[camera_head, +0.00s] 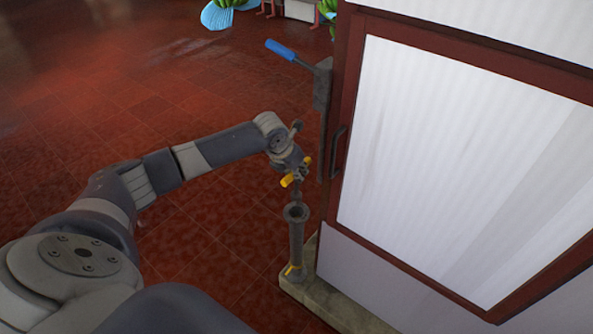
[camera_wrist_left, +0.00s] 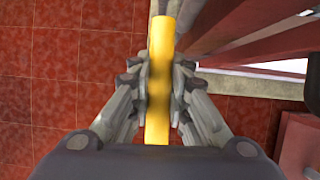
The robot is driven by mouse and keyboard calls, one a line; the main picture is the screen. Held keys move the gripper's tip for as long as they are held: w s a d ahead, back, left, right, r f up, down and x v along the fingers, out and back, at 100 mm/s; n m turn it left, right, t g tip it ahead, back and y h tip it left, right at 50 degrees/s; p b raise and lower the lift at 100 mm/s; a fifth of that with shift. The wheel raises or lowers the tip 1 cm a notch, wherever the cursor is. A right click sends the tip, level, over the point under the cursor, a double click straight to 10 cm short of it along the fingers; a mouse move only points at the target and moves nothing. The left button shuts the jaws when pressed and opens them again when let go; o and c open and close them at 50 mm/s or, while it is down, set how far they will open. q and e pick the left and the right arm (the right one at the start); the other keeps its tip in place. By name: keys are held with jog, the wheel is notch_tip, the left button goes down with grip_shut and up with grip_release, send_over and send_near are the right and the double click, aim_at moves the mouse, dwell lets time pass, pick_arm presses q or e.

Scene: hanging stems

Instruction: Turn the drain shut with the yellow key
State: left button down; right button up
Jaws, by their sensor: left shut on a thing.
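The yellow key's handle bar (camera_head: 287,181) shows on both sides of my left gripper (camera_head: 298,172). In the left wrist view the bar (camera_wrist_left: 161,40) runs upright between the two fingers, which are shut on it. A dark shaft (camera_head: 298,193) hangs below the gripper toward the flared top of a grey upright pipe (camera_head: 296,235), which looks like the drain. I cannot tell whether the shaft's lower end is inside the pipe mouth. A small yellow piece (camera_head: 291,270) sits near the pipe's foot. My right gripper is not in view.
A large cabinet with a white panel (camera_head: 460,150), red frame and dark handle (camera_head: 338,150) stands close right of the pipe. A blue-handled lever (camera_head: 281,49) sticks out from its side. A pale stone ledge (camera_head: 345,300) lies at its foot. The red tiled floor at left is clear.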

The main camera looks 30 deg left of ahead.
aim_at(297, 183)
pick_arm(q)
jog(key=shift+w+a, duration=0.15)
jog(key=shift+f+b, duration=0.25)
jog(key=shift+b, duration=0.1)
notch_tip(297, 183, down, 5)
jog(key=b, duration=0.5)
jog(key=shift+f, duration=0.35)
jog(key=shift+r+p, duration=0.1)
jog(key=shift+p, duration=0.35)
jog(key=shift+w, duration=0.1)
dwell(0.5)
